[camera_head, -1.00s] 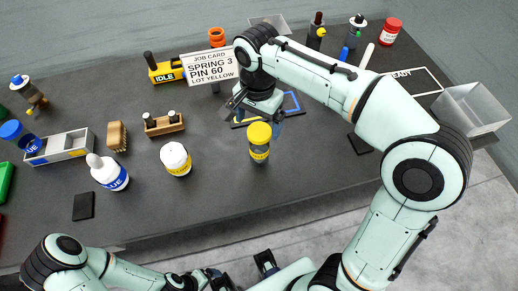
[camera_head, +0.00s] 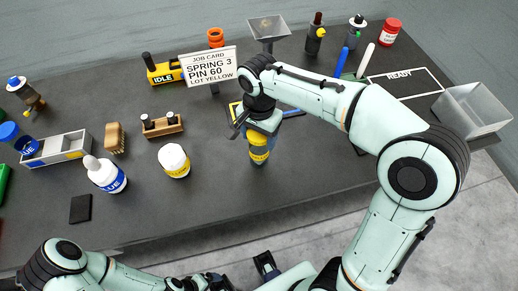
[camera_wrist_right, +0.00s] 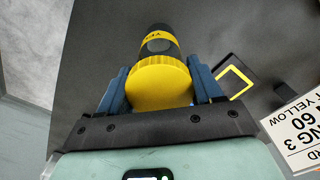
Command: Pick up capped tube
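The capped tube (camera_head: 258,156) stands upright on the dark table, with a yellow band and dark body. In the right wrist view, its yellow cap (camera_wrist_right: 158,84) lies between the two blue fingers.
The job card (camera_head: 209,67) stands behind. The table's front edge is close; a clear bin (camera_head: 474,108) stands right.

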